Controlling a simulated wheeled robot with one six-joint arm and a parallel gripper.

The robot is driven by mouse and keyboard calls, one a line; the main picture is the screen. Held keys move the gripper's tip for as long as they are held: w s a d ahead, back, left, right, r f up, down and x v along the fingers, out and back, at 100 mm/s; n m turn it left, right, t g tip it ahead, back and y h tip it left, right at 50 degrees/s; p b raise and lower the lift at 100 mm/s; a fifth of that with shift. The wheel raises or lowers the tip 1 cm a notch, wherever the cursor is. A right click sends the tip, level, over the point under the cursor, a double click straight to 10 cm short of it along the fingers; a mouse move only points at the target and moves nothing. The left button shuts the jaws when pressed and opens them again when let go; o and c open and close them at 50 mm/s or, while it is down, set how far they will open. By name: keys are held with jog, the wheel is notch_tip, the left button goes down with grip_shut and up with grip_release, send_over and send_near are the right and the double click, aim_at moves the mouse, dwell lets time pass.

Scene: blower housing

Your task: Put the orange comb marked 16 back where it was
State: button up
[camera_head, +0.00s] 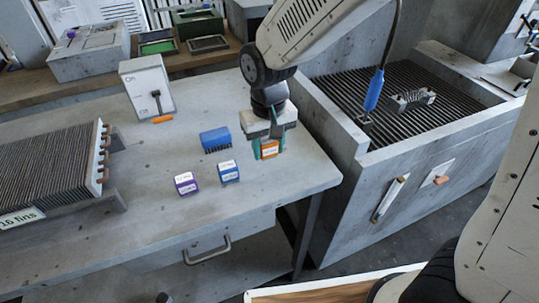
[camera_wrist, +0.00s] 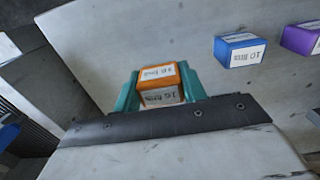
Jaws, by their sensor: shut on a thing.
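The orange comb (camera_head: 269,149) is a small block with white labels, held between the teal fingers of my gripper (camera_head: 267,146). In the wrist view the orange comb (camera_wrist: 158,76) sits between both fingers (camera_wrist: 158,92); its label print is too small and upside down to read surely. My gripper is shut on it, over the right part of the grey bench (camera_head: 130,215). I cannot tell whether the comb touches the bench top. Its teeth are hidden.
A blue comb (camera_head: 229,171), a purple comb (camera_head: 186,184) and a blue toothed piece (camera_head: 215,138) lie left of my gripper. A finned coil labelled "16 fins" (camera_head: 50,170) stands at left. A white switch box (camera_head: 147,85) stands behind. A grated basin (camera_head: 345,125) is right.

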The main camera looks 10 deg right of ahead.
aim_at(268, 157)
jog(key=shift+f, duration=1.7)
jog(key=shift+f, duration=0.1)
jog(key=o, duration=0.9)
jog(key=shift+o, duration=0.2)
